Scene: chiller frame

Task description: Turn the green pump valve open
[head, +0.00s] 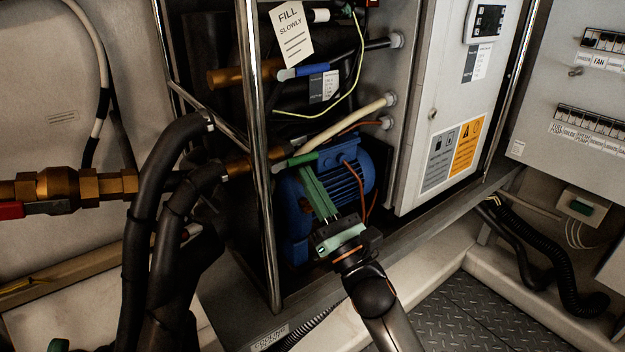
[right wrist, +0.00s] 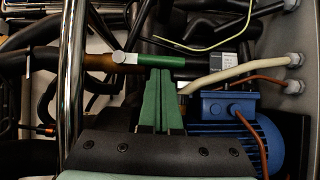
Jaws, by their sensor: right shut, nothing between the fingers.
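The green pump valve handle (head: 303,159) is a short lever inside the frame, above the blue pump motor. In the right wrist view the green handle (right wrist: 150,60) lies nearly level, roughly along its pipe, with its silver pivot end at the left. My right gripper (head: 307,172) reaches up from below in front of the motor. Its green fingers are shut and empty. In the right wrist view the fingertips (right wrist: 160,72) lie just below the right part of the handle; I cannot tell whether they touch it.
The blue motor (head: 358,166) is behind my right gripper. A chrome post (head: 255,150) stands to its left. A cream hose (head: 345,120) and a blue-handled valve (head: 302,71) are above. A white control box (head: 450,110) is to the right. Thick black hoses (head: 160,220) fill the left.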

